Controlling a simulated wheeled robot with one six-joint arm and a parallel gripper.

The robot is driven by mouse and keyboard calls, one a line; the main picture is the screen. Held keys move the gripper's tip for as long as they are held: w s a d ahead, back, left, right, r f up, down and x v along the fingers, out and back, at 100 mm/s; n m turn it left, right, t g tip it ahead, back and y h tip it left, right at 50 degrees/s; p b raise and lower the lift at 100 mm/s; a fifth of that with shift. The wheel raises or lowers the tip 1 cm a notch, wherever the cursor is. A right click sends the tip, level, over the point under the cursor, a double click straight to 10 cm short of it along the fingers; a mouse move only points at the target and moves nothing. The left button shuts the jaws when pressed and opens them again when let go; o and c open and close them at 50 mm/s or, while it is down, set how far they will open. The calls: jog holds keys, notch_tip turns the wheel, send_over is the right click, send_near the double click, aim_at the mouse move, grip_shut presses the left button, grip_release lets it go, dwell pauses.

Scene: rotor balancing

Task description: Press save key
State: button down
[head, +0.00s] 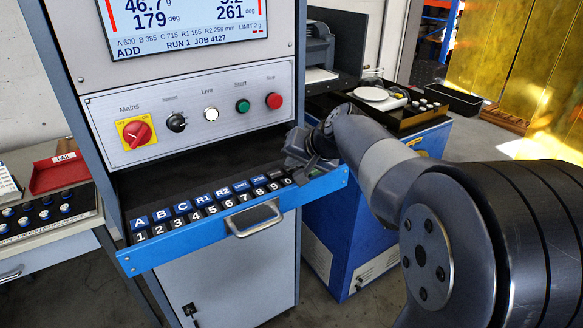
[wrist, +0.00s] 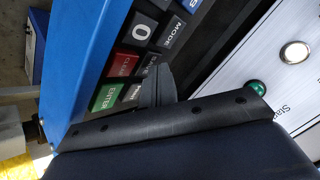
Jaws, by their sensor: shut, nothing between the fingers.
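The dark save key (wrist: 147,65) shows in the wrist view, partly covered by my gripper. My gripper (wrist: 158,72) is shut and empty, with its fingertips right at this key. I cannot tell whether they touch it. In the head view my gripper (head: 306,158) is over the right end of the keyboard drawer (head: 186,243) and hides the keys there. The screen (head: 185,22) reads ADD, RUN 1, JOB 4127.
Around the save key are a red key (wrist: 126,60), the green ENTER key (wrist: 105,97), the 0 key (wrist: 141,31) and the MODE key (wrist: 172,34). Above the drawer is a panel with the red mains switch (head: 137,133) and a green start button (head: 242,106).

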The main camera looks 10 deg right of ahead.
aim_at(294, 171)
jog(key=shift+s+f, duration=0.1)
jog(key=shift+f, duration=0.4)
jog(key=shift+r+p, duration=0.6)
jog(key=shift+r, duration=0.25)
jog(key=shift+r, duration=0.2)
notch_tip(294, 171, up, 5)
jog(key=p, duration=0.4)
jog(key=shift+a+f, duration=0.1)
